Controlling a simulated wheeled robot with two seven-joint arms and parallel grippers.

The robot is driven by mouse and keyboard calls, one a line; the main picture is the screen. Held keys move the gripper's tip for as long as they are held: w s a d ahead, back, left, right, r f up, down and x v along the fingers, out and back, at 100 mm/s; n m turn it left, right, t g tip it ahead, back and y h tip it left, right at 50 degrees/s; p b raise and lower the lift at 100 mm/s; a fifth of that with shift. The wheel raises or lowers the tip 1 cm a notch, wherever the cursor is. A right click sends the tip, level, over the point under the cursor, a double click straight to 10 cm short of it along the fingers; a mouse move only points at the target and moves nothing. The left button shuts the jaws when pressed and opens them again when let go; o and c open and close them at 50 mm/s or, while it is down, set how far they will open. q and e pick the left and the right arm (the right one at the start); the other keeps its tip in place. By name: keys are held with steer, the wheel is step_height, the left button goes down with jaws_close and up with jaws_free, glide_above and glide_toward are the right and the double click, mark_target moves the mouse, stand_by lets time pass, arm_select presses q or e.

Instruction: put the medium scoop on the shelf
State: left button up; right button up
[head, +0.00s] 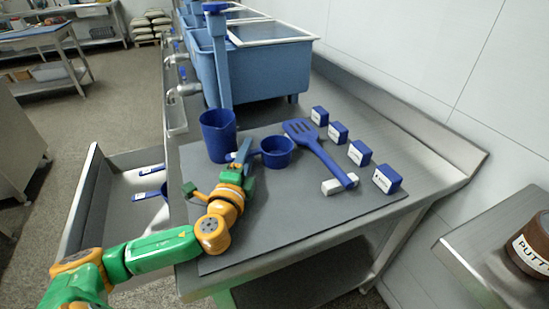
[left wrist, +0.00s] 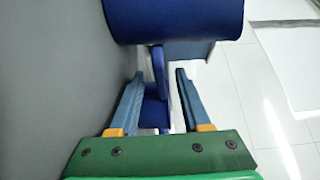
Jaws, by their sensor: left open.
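A blue scoop (head: 277,153) with a round cup lies on the dark grey mat on the steel bench; I cannot read a size on it. Its handle points left, towards my left gripper (head: 240,152). The left gripper is open, with its fingers at the handle. In the left wrist view the scoop's cup (left wrist: 175,20) is at the top, and its handle (left wrist: 158,75) runs down between the open fingers (left wrist: 157,85). I cannot tell whether a finger touches it. A steel shelf surface (head: 310,278) shows under the bench. My right gripper is out of view.
A blue jug (head: 218,137) stands just behind the gripper. A blue slotted turner (head: 318,150) leans on a white block (head: 339,185), right of the scoop. Several blue-and-white blocks (head: 387,178) line the right. An open drawer (head: 92,195) with blue utensils is at left.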

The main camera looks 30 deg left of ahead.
arm_select(q)
steer(key=shift+x, duration=0.8)
steer(key=shift+r, duration=0.1)
steer(key=shift+s, duration=0.1)
steer(key=shift+c, duration=0.2)
jaws_close()
stand_by(0.4)
